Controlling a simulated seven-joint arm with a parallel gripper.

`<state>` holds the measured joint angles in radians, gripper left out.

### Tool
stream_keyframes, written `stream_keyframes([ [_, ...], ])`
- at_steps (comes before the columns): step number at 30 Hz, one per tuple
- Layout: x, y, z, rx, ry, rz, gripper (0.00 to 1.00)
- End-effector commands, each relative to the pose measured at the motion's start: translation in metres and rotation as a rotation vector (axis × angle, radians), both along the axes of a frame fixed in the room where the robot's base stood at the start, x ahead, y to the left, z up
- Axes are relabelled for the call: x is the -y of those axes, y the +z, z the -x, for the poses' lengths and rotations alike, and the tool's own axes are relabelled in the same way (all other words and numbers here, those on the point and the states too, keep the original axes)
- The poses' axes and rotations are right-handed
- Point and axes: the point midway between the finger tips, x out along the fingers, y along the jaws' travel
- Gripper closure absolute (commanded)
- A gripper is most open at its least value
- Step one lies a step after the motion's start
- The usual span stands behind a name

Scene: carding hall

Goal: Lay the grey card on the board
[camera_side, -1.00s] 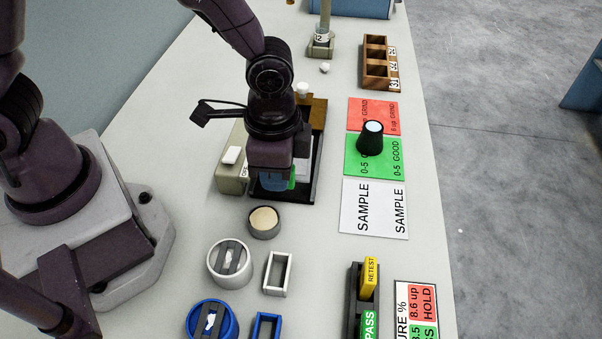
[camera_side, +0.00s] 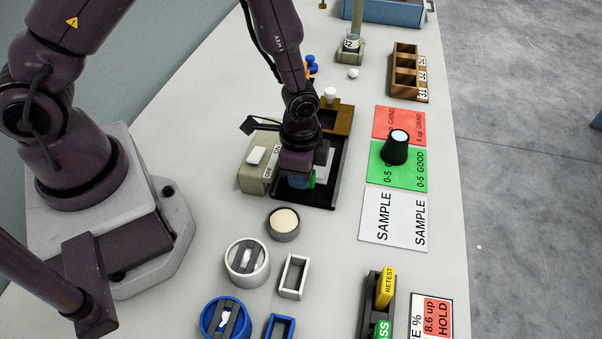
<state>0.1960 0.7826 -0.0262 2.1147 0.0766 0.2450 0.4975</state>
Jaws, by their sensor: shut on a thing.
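My gripper (camera_side: 297,180) points down over the left part of a dark board (camera_side: 335,183) in the middle of the bench. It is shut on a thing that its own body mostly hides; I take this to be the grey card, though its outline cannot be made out. A pale grey piece (camera_side: 324,160) shows just right of the gripper, over the board. Small blue and green patches show at the fingertips. Whether the held thing touches the board cannot be told.
A beige box (camera_side: 254,175) with a white top piece stands close left of the gripper. A wooden block (camera_side: 338,120) with a white knob is at the board's far end. A round tin (camera_side: 284,224) stands in front.

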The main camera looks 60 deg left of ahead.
Motion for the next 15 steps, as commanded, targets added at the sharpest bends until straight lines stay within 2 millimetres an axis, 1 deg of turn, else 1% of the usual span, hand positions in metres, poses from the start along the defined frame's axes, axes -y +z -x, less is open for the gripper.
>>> stream_keyframes([
  [1, 0.0, -0.0053, 0.0001, -0.001, 0.0, 0.0, 1.0],
  [3, -0.0001, -0.0077, -0.0001, 0.0, 0.0, 0.0, 1.0],
  [10, -0.0001, -0.0075, -0.0002, 0.001, 0.001, 0.0, 1.0],
  [13, -0.0001, -0.0103, 0.0, 0.0, 0.001, 0.0, 1.0],
  [14, -0.0001, -0.0107, 0.0, 0.0, 0.001, 0.0, 0.79],
  [15, -0.0001, -0.0103, -0.0001, 0.001, 0.001, -0.001, 0.7],
])
